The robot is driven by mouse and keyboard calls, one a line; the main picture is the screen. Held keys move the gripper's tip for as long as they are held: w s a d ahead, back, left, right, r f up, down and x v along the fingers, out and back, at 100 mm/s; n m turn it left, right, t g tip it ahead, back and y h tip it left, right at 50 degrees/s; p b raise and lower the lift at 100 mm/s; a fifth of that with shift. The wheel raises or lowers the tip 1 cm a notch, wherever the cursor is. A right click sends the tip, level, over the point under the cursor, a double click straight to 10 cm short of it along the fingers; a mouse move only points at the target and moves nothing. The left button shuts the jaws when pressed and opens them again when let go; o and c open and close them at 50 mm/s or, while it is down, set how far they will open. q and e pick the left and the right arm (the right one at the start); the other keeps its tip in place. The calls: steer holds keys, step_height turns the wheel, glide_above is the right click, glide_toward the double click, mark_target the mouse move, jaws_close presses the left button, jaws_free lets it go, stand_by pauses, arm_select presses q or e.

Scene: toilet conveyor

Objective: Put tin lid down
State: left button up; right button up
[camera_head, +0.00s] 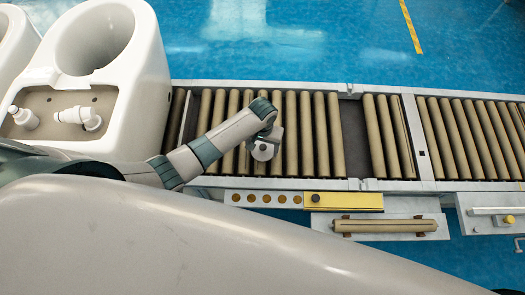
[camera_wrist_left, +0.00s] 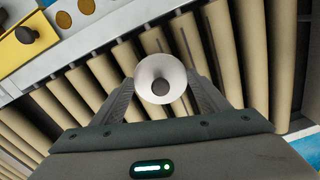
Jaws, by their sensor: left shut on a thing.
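My left gripper (camera_head: 266,138) is over the rollers of the conveyor, to the right of the toilet. It is shut on a white round flared piece (camera_wrist_left: 158,72) with a grey centre, which shows between the two fingers in the left wrist view. The same white piece (camera_head: 263,152) shows small in the head view. I cannot tell for sure whether it is the tin lid. A yellow cover (camera_head: 345,201) with a dark knob lies on the ledge in front of the conveyor, apart from the gripper; it also shows in the left wrist view (camera_wrist_left: 14,56). My right gripper is not in view.
The toilet (camera_head: 138,88) stands on the conveyor at left, with white fittings (camera_head: 78,116) on its back. A strip with several gold discs (camera_head: 252,198) lies beside the yellow cover. A tray (camera_head: 427,235) holds a tan roller (camera_head: 385,226). The rollers right of the gripper (camera_head: 305,130) are bare.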

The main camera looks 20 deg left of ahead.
mark_target(263, 152)
arm_select(q)
steer(key=shift+f, duration=1.95)
steer(key=shift+f, duration=0.2)
steer(key=o, duration=1)
steer(key=shift+r, duration=0.15)
